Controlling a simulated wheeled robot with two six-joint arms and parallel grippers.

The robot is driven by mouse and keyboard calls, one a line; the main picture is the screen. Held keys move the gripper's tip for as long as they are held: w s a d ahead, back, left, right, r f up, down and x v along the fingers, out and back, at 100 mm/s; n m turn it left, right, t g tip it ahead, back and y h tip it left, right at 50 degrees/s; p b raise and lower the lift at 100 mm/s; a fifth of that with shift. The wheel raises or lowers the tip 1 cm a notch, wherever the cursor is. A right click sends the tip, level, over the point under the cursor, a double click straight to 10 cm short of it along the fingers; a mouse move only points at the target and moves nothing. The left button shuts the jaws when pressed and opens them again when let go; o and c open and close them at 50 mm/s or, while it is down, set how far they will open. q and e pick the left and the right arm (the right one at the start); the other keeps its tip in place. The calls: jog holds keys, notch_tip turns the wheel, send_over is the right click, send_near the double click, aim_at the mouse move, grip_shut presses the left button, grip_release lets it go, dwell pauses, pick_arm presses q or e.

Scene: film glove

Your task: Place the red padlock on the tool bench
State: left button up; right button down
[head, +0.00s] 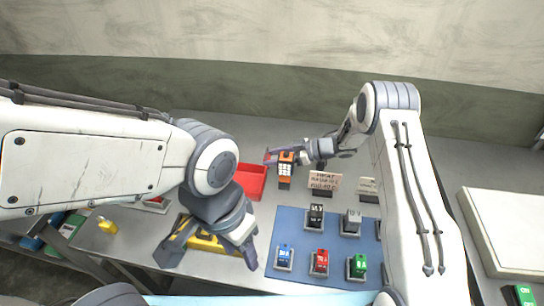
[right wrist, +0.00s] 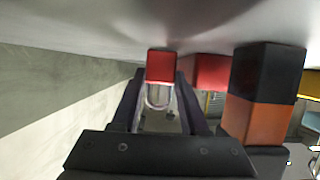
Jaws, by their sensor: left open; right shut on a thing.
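The red padlock (right wrist: 162,66) with its pale shackle is between the fingers of my right gripper (right wrist: 160,90) in the right wrist view, which shows the bench upside down. My right gripper (head: 278,156) is shut on it in the head view, over the far part of the grey tool bench (head: 262,133). The padlock body is near the bench surface; I cannot tell whether they touch. My left gripper (head: 208,256) is open and empty, over a yellow object (head: 205,241) near the bench's front left.
An orange and black block (head: 285,165) stands close beside my right gripper. A red bin (head: 251,181) is just left of it. A blue mat (head: 290,218) holds several coloured blocks on stands, with text cards (head: 325,181) behind. A yellow item (head: 107,226) lies at far left.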

jog(key=shift+f, duration=0.2)
jog(key=c, duration=0.7)
grip_release()
jog(key=shift+r, duration=0.1)
